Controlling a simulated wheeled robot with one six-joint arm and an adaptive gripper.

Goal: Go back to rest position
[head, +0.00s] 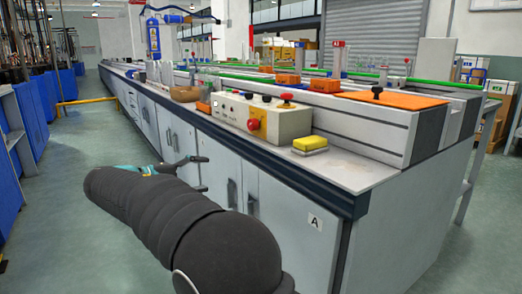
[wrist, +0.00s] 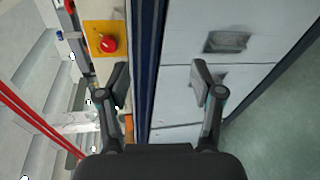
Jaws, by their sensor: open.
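My gripper (wrist: 159,88) is open and empty in the wrist view, with its two dark fingers spread apart. Between and beyond the fingers the wrist view shows the workbench's dark edge (wrist: 146,60) and its grey cabinet fronts. In the head view my dark-sleeved arm reaches forward from the bottom, and my gripper (head: 190,162) shows small beyond it, in front of the cabinet doors. Part of the gripper is hidden behind the arm. I cannot tell its exact distance from the bench.
The long workbench (head: 370,172) runs along the right. A control box (head: 290,125) with a red button (wrist: 108,45) and a yellow sponge (head: 310,143) stand near its edge. Blue cabinets (head: 40,110) line the left. The green floor aisle (head: 95,150) between is mostly clear, with a yellow rail (head: 85,101) farther back.

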